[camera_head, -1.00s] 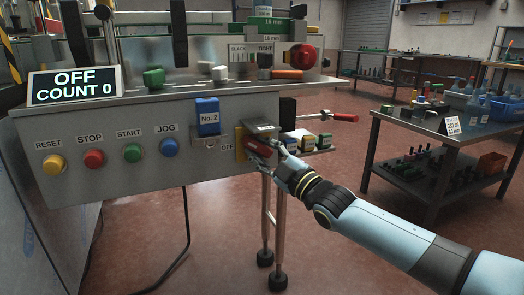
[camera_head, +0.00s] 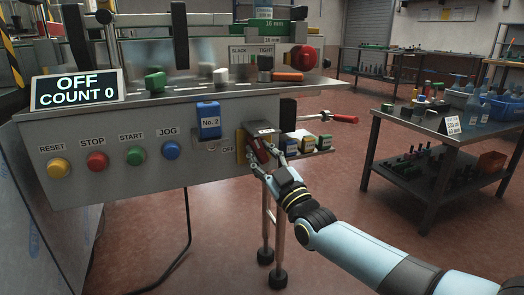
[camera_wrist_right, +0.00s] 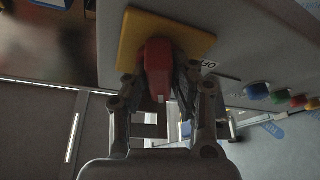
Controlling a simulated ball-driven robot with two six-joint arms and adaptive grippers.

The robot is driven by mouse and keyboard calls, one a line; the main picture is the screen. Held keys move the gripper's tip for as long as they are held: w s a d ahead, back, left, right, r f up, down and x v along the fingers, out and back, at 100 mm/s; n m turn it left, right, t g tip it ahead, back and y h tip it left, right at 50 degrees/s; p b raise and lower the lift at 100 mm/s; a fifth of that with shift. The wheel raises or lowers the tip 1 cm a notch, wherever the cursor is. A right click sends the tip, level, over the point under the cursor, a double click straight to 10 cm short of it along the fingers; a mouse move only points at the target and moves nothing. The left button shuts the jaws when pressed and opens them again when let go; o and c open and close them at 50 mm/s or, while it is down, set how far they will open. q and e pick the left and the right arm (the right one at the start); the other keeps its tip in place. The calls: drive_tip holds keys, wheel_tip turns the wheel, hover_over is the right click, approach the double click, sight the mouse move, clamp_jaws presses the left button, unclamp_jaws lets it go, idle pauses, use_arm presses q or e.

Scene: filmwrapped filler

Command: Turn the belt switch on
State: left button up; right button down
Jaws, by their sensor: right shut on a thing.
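The belt switch is a red handle (camera_head: 256,147) on a yellow plate (camera_head: 240,146), at the right end of the grey machine front, beside the label OFF. In the right wrist view the red handle (camera_wrist_right: 158,68) stands out from the yellow plate (camera_wrist_right: 140,32), with OFF printed next to it. My right gripper (camera_head: 268,158) is shut on the red handle, its fingers on both sides of it in the wrist view (camera_wrist_right: 160,92). The display (camera_head: 77,88) reads OFF, COUNT 0. My left gripper is not in view.
Yellow RESET (camera_head: 57,168), red STOP (camera_head: 97,162), green START (camera_head: 135,156) and blue JOG (camera_head: 171,150) buttons line the panel. A blue No. 2 tag (camera_head: 208,120) hangs left of the switch. A side table (camera_head: 405,122) stands at right, with open floor between.

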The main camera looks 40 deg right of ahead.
drive_tip(key=shift+a+f+m+h+p, duration=0.1)
drive_tip(key=shift+m+h+p, duration=0.15)
drive_tip(key=shift+m+h, duration=1.15)
drive_tip(key=shift+a+m+h+p, duration=0.15)
drive_tip(key=shift+m+h, duration=0.35)
drive_tip(key=shift+m, duration=1.7)
drive_tip(key=shift+d, duration=0.1)
drive_tip(key=c, duration=1.1)
unclamp_jaws()
drive_tip(key=v, duration=1.2)
drive_tip(key=shift+s+r, duration=0.1)
drive_tip(key=shift+r, duration=0.1)
